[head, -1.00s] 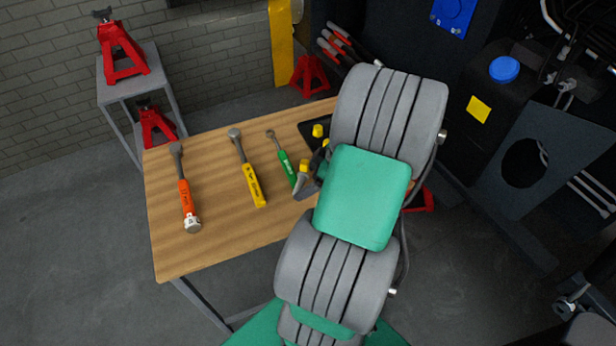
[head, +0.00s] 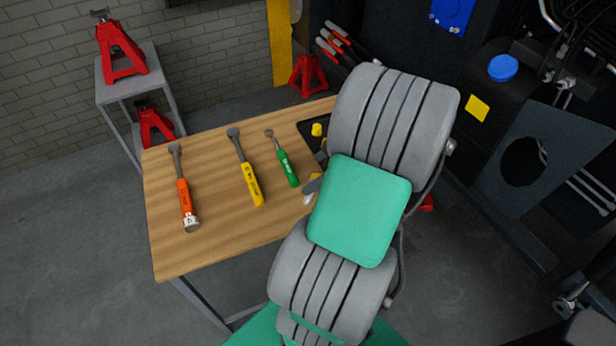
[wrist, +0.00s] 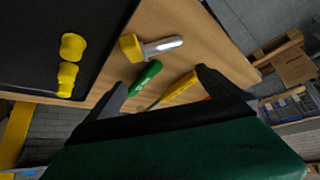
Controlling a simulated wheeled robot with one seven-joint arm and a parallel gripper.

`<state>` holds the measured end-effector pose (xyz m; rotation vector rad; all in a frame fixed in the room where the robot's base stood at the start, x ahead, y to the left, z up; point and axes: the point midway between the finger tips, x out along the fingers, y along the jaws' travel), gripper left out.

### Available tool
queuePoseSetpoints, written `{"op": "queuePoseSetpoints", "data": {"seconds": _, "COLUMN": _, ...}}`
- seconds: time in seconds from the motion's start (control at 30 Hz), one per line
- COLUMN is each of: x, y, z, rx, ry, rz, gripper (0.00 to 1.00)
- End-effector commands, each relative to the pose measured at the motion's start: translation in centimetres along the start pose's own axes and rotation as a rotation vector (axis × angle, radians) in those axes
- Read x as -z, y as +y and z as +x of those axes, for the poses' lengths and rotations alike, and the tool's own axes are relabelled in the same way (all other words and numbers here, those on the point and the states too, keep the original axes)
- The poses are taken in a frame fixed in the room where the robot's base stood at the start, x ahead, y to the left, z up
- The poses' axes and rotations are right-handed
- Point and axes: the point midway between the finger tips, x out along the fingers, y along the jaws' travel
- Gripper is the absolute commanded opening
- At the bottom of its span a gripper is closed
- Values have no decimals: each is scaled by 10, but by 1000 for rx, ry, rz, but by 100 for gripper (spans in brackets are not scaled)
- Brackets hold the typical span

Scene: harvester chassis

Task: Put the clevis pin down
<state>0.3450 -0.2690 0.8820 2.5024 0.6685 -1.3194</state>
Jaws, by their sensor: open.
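The clevis pin (wrist: 158,47), with a yellow head and a silver shaft, lies on its side on the wooden table (wrist: 205,45) beside the edge of a black tray or mat. In the head view the clevis pin (head: 308,199) is mostly hidden by my arm. My gripper (wrist: 160,83) is open and empty, with its two dark fingers spread. The pin shows beyond the fingertips, apart from them. In the head view my gripper is largely hidden behind my own wrist.
The dark machine stands at the right.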

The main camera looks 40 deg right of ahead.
Motion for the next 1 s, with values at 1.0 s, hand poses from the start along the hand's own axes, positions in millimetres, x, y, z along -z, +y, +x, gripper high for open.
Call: {"op": "queuePoseSetpoints", "data": {"seconds": 1.0, "x": 161, "y": -178, "z": 6, "rx": -113, "ry": -328, "rz": 315, "gripper": 100}}
